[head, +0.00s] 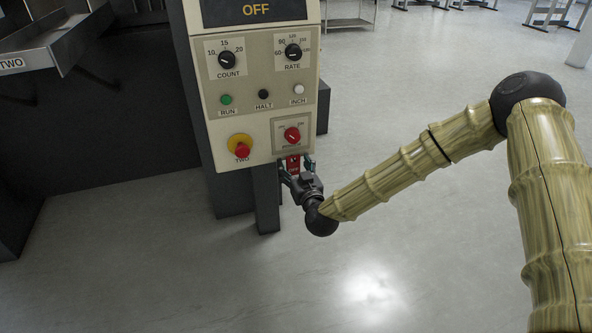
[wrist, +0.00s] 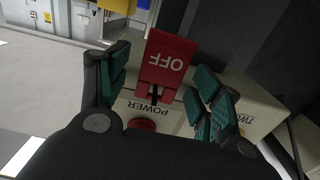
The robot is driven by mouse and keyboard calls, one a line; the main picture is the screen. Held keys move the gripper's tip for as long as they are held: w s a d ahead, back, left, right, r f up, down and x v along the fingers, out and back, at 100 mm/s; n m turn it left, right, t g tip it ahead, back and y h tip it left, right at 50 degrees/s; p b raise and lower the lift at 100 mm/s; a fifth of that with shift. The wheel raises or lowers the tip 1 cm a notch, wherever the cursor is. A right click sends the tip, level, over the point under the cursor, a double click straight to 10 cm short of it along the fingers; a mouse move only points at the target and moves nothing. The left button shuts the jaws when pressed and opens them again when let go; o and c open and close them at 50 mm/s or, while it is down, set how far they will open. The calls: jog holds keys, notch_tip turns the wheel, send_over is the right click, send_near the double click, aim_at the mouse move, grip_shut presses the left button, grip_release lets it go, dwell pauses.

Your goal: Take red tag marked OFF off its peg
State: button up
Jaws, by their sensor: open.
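The red tag marked OFF (wrist: 166,58) hangs on the control panel (head: 262,110), just under the red POWER knob (head: 292,135). In the head view the tag (head: 293,162) shows small between the gripper fingers. In the wrist view its lettering is upside down and a dark slot or peg end shows at its lower part. My gripper (head: 297,168) is open at the panel's lower edge. In the wrist view its teal-padded fingers (wrist: 158,88) stand on either side of the tag, apparently with gaps. Whether either finger touches it is hard to tell.
The panel has a COUNT dial (head: 226,60), a RATE dial (head: 293,52), RUN, HALT and INCH buttons, and a red mushroom button on yellow (head: 241,148) left of the gripper. A dark post stands below the panel. The floor to the right is open.

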jog(key=c, duration=1.1)
jog(key=shift+r+p, duration=0.45)
jog(key=shift+p, duration=0.15)
jog(key=shift+s, duration=0.15)
jog(key=shift+p+v, duration=1.45)
jog(key=shift+v, duration=2.75)
jog(key=shift+s+d, duration=0.1)
jog(key=shift+s, duration=0.05)
